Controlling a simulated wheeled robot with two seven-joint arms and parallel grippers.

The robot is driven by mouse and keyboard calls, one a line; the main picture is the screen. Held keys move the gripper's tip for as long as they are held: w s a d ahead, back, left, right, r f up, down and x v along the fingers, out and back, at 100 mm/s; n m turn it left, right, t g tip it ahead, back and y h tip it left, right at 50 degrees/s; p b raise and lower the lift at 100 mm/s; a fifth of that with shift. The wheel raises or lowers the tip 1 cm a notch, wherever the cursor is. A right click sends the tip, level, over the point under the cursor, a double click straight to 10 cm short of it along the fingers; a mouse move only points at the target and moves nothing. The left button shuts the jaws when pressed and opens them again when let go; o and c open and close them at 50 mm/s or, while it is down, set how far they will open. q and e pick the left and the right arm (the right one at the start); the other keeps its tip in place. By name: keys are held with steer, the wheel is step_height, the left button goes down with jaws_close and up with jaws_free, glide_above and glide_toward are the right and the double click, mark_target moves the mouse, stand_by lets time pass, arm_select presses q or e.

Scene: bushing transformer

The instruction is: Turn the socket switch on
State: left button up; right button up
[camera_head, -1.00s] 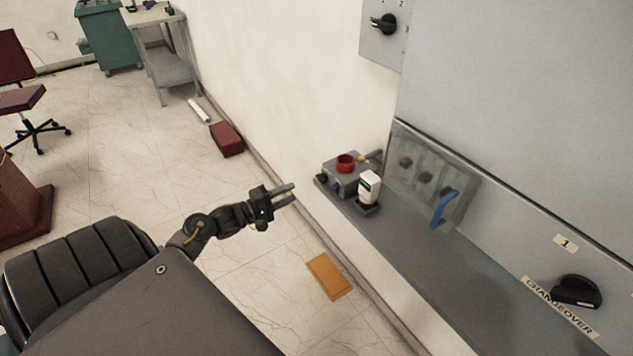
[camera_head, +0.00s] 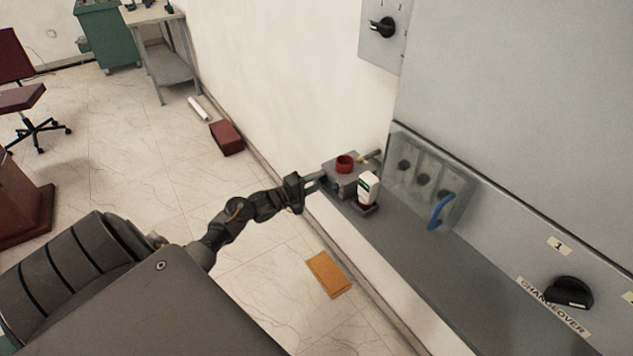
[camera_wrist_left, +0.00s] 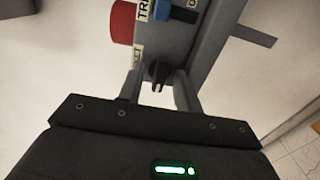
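The socket switch (camera_wrist_left: 159,73) is a small black rotary knob on the end of a grey control box (camera_head: 343,172). A partly hidden label ending in "KET" (camera_wrist_left: 138,60) is beside it in the left wrist view. My left gripper (camera_head: 318,180) is at the near-left side of the box in the head view. In the left wrist view, the left gripper (camera_wrist_left: 160,90) is open, with one finger on each side of the knob. I cannot tell whether the fingers touch it. The knob is hidden behind the gripper in the head view. My right gripper is not in view.
The box has a red button (camera_head: 345,163). A white bottle (camera_head: 368,187) stands beside it on the grey ledge (camera_head: 420,255). A clear-covered panel with a blue handle (camera_head: 440,212) and a changeover knob (camera_head: 569,292) are on the right.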

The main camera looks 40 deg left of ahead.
arm_select(q)
steer(key=c, duration=0.7)
steer(key=shift+m, duration=0.3)
steer(key=m, duration=0.2)
steer(key=shift+m, duration=0.4)
steer(key=m, duration=0.3)
steer(key=shift+m, duration=0.3)
steer(key=m, duration=0.5)
steer(key=shift+b, duration=0.35)
steer(key=m+b, duration=0.1)
steer(key=m, duration=0.4)
steer(key=shift+m, duration=0.4)
